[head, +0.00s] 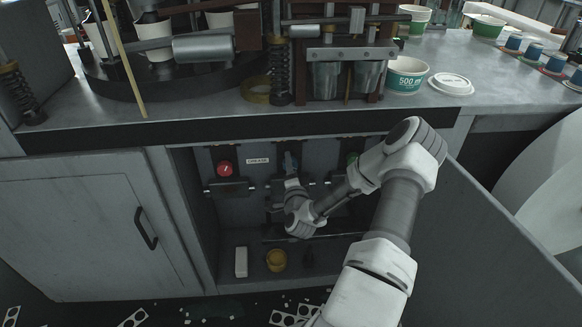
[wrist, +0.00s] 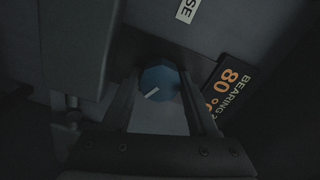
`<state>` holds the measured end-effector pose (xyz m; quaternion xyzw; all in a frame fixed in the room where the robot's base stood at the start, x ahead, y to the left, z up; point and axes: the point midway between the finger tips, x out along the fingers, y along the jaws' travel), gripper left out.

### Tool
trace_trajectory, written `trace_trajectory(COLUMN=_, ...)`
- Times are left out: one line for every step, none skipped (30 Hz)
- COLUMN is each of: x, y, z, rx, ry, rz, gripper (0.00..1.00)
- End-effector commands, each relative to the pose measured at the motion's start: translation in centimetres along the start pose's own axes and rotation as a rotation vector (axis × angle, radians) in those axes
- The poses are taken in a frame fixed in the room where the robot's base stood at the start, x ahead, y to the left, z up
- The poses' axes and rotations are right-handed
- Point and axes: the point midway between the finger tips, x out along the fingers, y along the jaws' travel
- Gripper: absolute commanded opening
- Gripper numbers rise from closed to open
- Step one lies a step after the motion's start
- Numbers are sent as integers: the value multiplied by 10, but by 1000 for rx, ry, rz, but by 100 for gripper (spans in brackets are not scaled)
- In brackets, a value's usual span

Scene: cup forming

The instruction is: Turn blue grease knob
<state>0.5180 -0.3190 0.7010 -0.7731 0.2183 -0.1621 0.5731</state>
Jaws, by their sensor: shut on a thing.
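The blue grease knob (wrist: 160,84) shows in the wrist view as a faceted blue knob with a pale pointer line. My gripper (wrist: 163,95) has its two fingers on either side of the knob and is shut on it. In the head view my gripper (head: 291,172) reaches into the open cabinet under the counter, at the panel right of the "GREASE" label (head: 258,160). Only a little blue of the knob shows there; my gripper hides most of it. Part of a white label (wrist: 187,10) ending in "SE" shows above the knob in the wrist view.
A red knob (head: 224,168) is left on the panel, and a green one (head: 351,158) is right, partly behind my arm. A "BEARING" display (wrist: 231,84) reads 80. A yellow cup (head: 276,260) and a white block (head: 241,262) stand on the cabinet floor.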

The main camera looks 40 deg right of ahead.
Motion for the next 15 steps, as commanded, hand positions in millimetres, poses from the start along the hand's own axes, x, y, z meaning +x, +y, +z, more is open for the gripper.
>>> trace_trajectory(x=0, y=1, z=0, rx=18, ry=-1, rz=1, gripper=4)
trace_trajectory(x=0, y=1, z=0, rx=26, ry=-1, rz=1, gripper=4)
trace_trajectory(x=0, y=1, z=0, rx=36, ry=-1, rz=1, gripper=4)
trace_trajectory(x=0, y=1, z=0, rx=42, ry=-1, rz=1, gripper=4)
trace_trajectory(x=0, y=1, z=0, rx=48, ry=-1, rz=1, gripper=4)
trace_trajectory(x=0, y=1, z=0, rx=54, ry=-1, rz=1, gripper=4)
trace_trajectory(x=0, y=0, z=0, rx=58, ry=-1, rz=1, gripper=4)
trace_trajectory(x=0, y=0, z=1, rx=60, ry=-2, rz=1, gripper=4)
trace_trajectory(x=0, y=0, z=1, rx=63, ry=-2, rz=1, gripper=4)
trace_trajectory(x=0, y=0, z=1, rx=64, ry=-2, rz=1, gripper=4)
trace_trajectory(x=0, y=0, z=1, rx=65, ry=-2, rz=1, gripper=4)
trace_trajectory(x=0, y=0, z=1, rx=66, ry=-2, rz=1, gripper=4)
trace_trajectory(x=0, y=0, z=1, rx=66, ry=-2, rz=1, gripper=4)
trace_trajectory(x=0, y=0, z=1, rx=66, ry=-2, rz=1, gripper=4)
trace_trajectory(x=0, y=0, z=1, rx=66, ry=-2, rz=1, gripper=4)
